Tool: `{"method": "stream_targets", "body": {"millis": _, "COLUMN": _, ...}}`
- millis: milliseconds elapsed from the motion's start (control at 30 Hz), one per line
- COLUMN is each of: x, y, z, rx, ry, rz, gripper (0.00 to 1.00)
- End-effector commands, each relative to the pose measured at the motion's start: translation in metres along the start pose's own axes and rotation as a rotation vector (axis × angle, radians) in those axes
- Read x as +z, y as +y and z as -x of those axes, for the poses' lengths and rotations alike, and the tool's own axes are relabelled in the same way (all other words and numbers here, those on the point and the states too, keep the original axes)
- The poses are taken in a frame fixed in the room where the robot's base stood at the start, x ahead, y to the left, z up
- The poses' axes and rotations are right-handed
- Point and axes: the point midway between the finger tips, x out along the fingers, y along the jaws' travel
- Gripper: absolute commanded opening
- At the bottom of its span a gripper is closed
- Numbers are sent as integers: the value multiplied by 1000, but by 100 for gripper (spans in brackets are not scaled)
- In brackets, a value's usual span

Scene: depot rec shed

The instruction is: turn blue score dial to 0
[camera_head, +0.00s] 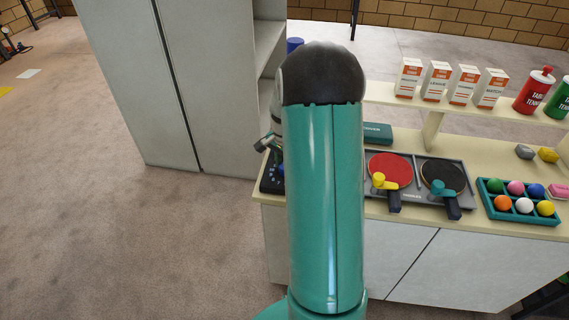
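A black panel (269,183) with small pale marks sits at the left end of the counter. My arm hides most of it, and I cannot make out a blue score dial or its setting. What looks like part of my gripper (265,143) sticks out left of my arm, just above the panel. The rest of it is hidden behind the arm, so its fingers and anything between them cannot be seen.
Red and black paddles (390,168) lie in a grey tray on the counter (480,224). A teal ball tray (522,214) is right of them. Cartons (436,81) and bottles stand on the raised shelf. A grey cabinet (170,80) rises behind left.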

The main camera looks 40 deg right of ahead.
Motion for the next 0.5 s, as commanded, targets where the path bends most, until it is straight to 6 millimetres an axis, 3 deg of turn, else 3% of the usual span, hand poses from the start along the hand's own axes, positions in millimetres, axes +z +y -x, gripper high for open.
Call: {"method": "stream_targets", "body": {"millis": 500, "x": -1, "y": 0, "z": 1, "rx": -1, "ry": 1, "rz": 457, "gripper": 11}}
